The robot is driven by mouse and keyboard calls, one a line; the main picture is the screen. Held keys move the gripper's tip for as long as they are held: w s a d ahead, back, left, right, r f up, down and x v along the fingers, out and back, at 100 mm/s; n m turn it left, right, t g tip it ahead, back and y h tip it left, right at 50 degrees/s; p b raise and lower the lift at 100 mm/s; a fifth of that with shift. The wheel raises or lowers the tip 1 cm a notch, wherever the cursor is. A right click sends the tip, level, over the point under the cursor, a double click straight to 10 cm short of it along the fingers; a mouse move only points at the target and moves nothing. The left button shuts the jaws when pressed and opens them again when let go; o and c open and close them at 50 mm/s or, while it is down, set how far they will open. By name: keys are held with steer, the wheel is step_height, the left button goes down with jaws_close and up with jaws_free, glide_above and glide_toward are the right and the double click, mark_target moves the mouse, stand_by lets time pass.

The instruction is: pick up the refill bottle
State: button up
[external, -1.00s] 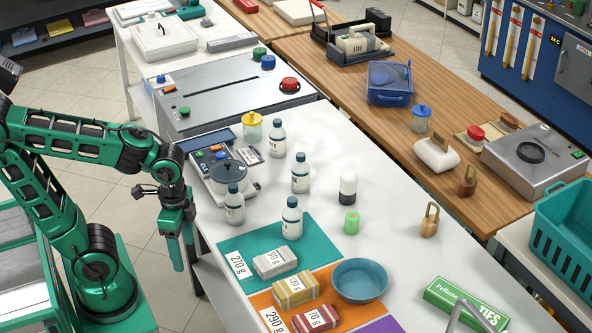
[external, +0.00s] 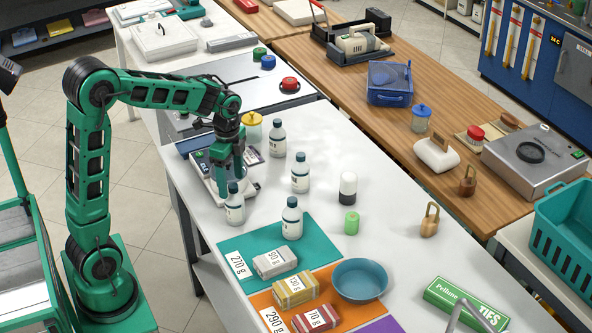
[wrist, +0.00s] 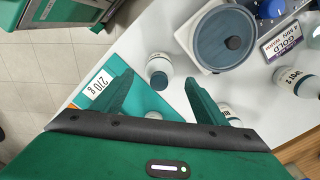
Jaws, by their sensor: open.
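Several white bottles with dark caps stand upright on the white table; I cannot read which is the refill bottle. In the external view one stands in front of the scale (external: 235,210), one at the teal mat's edge (external: 292,220), one further back (external: 300,174) and one by the yellow-lidded jar (external: 277,142). My gripper (external: 231,176) is open, pointing down above the scale area, just behind the nearest-left bottle. In the wrist view my open fingers (wrist: 159,78) frame one bottle (wrist: 158,68), apart from it. Another bottle (wrist: 230,116) is partly hidden by the right finger.
The scale with its lidded pot (wrist: 222,40) is close to the bottles; my gripper covers much of it externally. The teal mat (external: 265,240) holds a grey weighed bundle (external: 275,262).

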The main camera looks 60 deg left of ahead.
mark_target(234, 198)
steer(key=shift+w+d+f, duration=0.1)
steer(key=shift+d+f, duration=0.05)
steer(key=shift+f, duration=1.65)
steer(key=shift+w+d+f, duration=0.1)
steer(key=shift+f, duration=1.65)
steer(key=c, duration=1.3)
